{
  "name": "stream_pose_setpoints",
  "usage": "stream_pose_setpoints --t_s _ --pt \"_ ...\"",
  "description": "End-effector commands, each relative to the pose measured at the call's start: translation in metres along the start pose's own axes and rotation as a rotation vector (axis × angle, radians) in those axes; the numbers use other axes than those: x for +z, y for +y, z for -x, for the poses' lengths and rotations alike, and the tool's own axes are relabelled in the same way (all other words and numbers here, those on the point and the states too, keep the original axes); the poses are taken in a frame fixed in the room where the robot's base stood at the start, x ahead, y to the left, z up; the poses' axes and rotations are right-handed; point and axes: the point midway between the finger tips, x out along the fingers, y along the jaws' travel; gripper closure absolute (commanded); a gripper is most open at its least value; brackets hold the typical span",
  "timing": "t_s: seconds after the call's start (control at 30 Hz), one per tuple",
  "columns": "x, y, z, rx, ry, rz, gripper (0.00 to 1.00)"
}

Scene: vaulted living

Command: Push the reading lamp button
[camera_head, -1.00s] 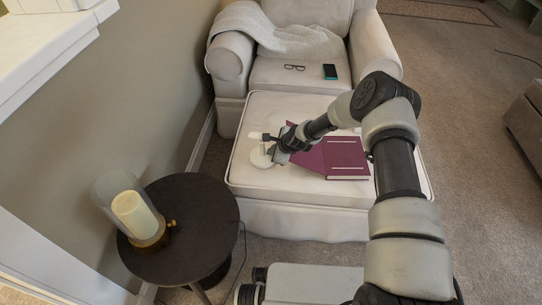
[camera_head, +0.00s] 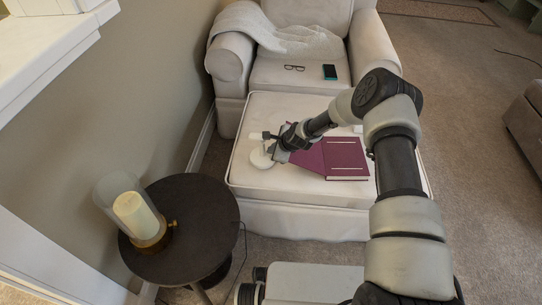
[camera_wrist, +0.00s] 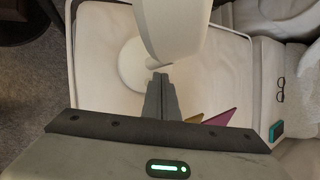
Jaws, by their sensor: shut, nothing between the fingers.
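The white reading lamp stands on the cream ottoman (camera_head: 310,194). Its round base (camera_head: 262,159) shows in the head view just left of my gripper (camera_head: 273,152). In the wrist view the base (camera_wrist: 132,66) lies beyond my fingers, and a large white upper part (camera_wrist: 168,28) rises close to the camera. My gripper (camera_wrist: 160,80) is shut and empty, with its tips near the lamp's base and upper part. Whether the tips touch the lamp, I cannot tell. I cannot make out a button.
A purple book (camera_head: 345,158) lies on the ottoman right of my gripper. An armchair (camera_head: 308,72) behind holds a throw, glasses (camera_head: 294,68) and a phone (camera_head: 329,72). A dark side table (camera_head: 190,204) with a glass candle lamp (camera_head: 137,212) stands at the left.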

Motion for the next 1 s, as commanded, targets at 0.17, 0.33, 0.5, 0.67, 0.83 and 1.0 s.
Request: stream_pose_setpoints --t_s 0.17,0.33,0.5,0.67,0.83,1.0 --pt "0.001 -0.001 0.002 -0.001 0.0 0.0 1.0" --pt "0.007 -0.008 0.012 -0.002 0.0 -0.001 1.0" --pt "0.014 -0.015 0.026 -0.001 0.0 0.0 1.0" --pt "0.021 -0.021 0.038 -0.001 0.0 0.0 1.0" --pt "0.022 -0.022 0.04 0.0 0.0 -0.001 1.0" --pt "0.021 -0.022 0.04 0.0 0.0 0.0 1.0"
